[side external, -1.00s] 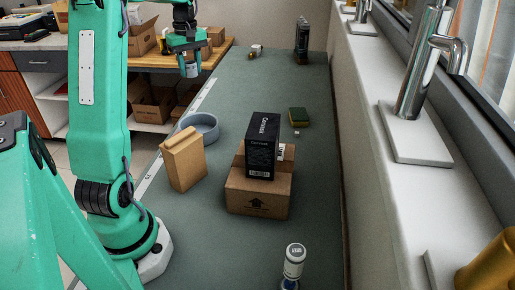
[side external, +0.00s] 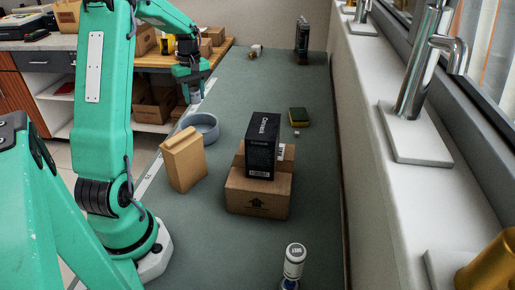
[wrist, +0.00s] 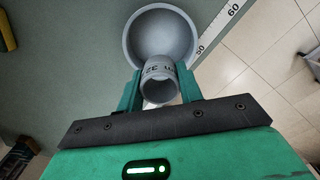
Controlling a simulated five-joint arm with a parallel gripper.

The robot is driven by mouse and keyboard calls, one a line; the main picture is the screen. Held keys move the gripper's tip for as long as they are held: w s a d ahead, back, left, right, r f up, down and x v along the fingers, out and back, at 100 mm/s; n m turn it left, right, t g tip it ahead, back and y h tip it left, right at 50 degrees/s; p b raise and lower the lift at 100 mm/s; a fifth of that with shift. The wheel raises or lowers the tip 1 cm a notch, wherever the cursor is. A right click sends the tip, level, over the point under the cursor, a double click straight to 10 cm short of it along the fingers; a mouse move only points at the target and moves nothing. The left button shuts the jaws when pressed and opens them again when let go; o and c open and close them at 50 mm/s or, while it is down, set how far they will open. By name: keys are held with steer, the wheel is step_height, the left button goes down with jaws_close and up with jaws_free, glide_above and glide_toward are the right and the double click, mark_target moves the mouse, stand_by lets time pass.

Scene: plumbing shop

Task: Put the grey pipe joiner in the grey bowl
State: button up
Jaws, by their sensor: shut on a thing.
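My gripper (wrist: 158,92) is shut on the grey pipe joiner (wrist: 158,74), a short tube with dark printing, in the wrist view. The joiner also shows below my gripper (side external: 194,92) in the side view, small, held in the air near the left edge of the bench. The grey bowl (side external: 214,124) stands on the bench, partly behind a tan box. In the wrist view the joiner overlaps the near rim of the bowl (wrist: 185,35). The bowl's visible inside is empty; part of it is hidden by the joiner.
The tan box (side external: 183,162) stands close in front of the bowl. A black box (side external: 263,150) rests on a cardboard box (side external: 258,197) to the right. The green bench (side external: 255,85) is clear behind the bowl.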

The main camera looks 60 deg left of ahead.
mark_target(195, 101)
steer(key=shift+f, duration=5.15)
steer(key=o, duration=1)
steer(key=shift+o, duration=0.2)
steer(key=shift+r, duration=0.1)
steer(key=shift+r, duration=3.4)
